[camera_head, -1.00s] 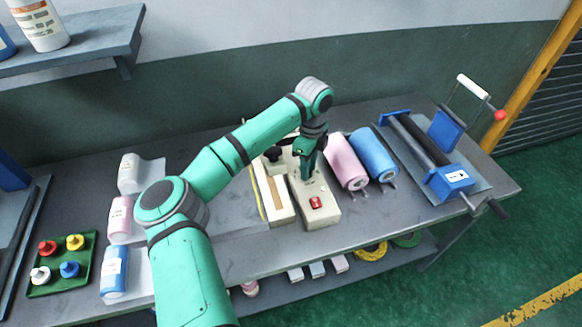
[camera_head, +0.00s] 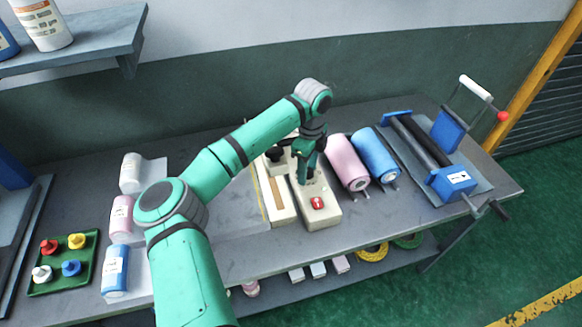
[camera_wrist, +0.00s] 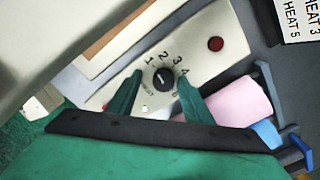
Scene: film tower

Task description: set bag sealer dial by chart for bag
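The cream bag sealer (camera_head: 322,214) stands on the bench, with a red light or button at its near end. In the wrist view, its black dial knob (camera_wrist: 163,79) sits on the cream panel, ringed by numbers; 1, 2, 3 and 4 are readable. A small pale mark shows on the knob, but its exact setting is unclear. My gripper (camera_wrist: 160,84) has its green fingers spread either side of the knob, with visible gaps; in the head view it hangs over the sealer. A white chart card (camera_wrist: 294,20) reads "HEAT 3" and "HEAT 5", partly cut off.
A pink roll (camera_head: 346,161) and a blue roll (camera_head: 373,155) lie right of the sealer. A blue roller device (camera_head: 452,182) with a crank stands further right. A green tray (camera_head: 62,262) of coloured knobs and several bottle-shaped rolls are at left.

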